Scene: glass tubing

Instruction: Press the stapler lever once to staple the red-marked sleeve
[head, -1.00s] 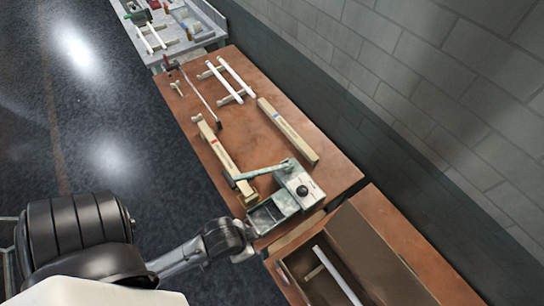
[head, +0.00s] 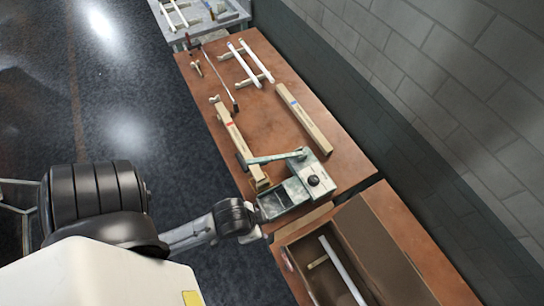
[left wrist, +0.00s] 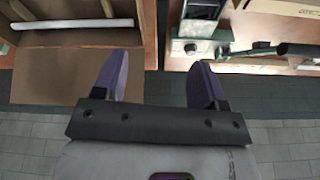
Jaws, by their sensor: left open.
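The pale green stapler (head: 290,193) stands on the brown bench, with a round black knob (head: 314,181) on top. Its lever (head: 272,158) spans across the near end of the red-marked sleeve (head: 230,130), a long tan strip with a red band. My left arm comes in beside the stapler's aisle side; its fingers cannot be made out in the head view. In the left wrist view my left gripper (left wrist: 161,62) is open and empty, its purple fingers apart. The stapler (left wrist: 200,18) shows beyond and right of them. My right gripper is not in view.
A blue-marked sleeve (head: 305,117) lies beside the red-marked one. White tubes (head: 240,62) rest on supports farther back, near a thin rod (head: 218,75). An open box (head: 297,250) with a white tube (head: 342,270) stands close to the stapler. A block wall runs along the right.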

